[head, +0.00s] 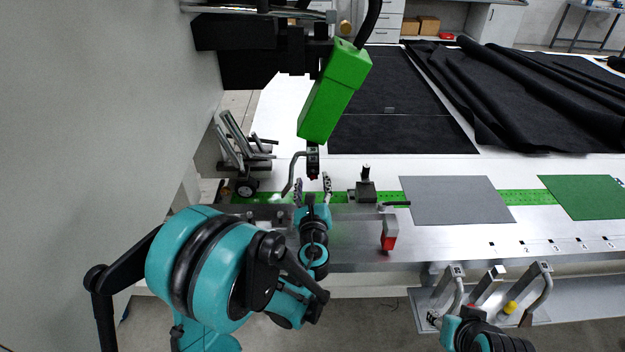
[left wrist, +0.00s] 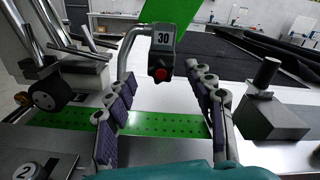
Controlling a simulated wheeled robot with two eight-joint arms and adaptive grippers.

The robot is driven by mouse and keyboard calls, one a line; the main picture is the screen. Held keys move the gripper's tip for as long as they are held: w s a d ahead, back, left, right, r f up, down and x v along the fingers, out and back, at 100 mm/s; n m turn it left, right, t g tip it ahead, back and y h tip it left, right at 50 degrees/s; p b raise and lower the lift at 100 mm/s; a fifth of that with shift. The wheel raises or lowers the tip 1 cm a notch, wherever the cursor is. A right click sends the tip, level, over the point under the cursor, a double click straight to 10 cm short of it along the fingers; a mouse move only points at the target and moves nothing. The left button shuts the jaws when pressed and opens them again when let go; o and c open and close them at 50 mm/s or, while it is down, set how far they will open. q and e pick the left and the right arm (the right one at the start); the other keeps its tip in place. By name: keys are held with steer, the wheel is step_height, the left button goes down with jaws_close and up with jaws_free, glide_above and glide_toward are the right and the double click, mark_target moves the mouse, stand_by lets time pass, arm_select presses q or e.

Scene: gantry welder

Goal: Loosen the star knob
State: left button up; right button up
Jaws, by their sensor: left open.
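My left gripper (head: 312,188) is open above the green perforated strip of the bench. In the left wrist view its two fingers (left wrist: 162,92) stand wide apart with nothing between them. Straight beyond them is a black head with "30" and a red button (left wrist: 160,73), on a bent grey tube. A round black knob (left wrist: 50,95) sits left of the fingers, apart from them; it also shows in the head view (head: 245,188). I cannot tell for sure that it is the star knob. My right gripper (head: 438,321) shows only partly at the lower right.
A green block (head: 335,92) hangs from the gantry above the left gripper. A dark block with an upright post (head: 366,190) stands right of it. A red and grey piece (head: 389,234) is at the bench edge. A grey sheet (head: 457,200) lies farther right.

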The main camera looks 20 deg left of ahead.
arm_select(q)
steer(key=shift+x, duration=1)
steer(key=c, duration=1.1)
steer(key=shift+n, duration=0.4)
steer(key=n+b, duration=0.1)
steer(key=n, duration=0.1)
steer(key=shift+n, duration=0.4)
steer(key=shift+a+n+b, duration=0.1)
steer(key=shift+n+b, duration=0.5)
steer(key=shift+n, duration=1.1)
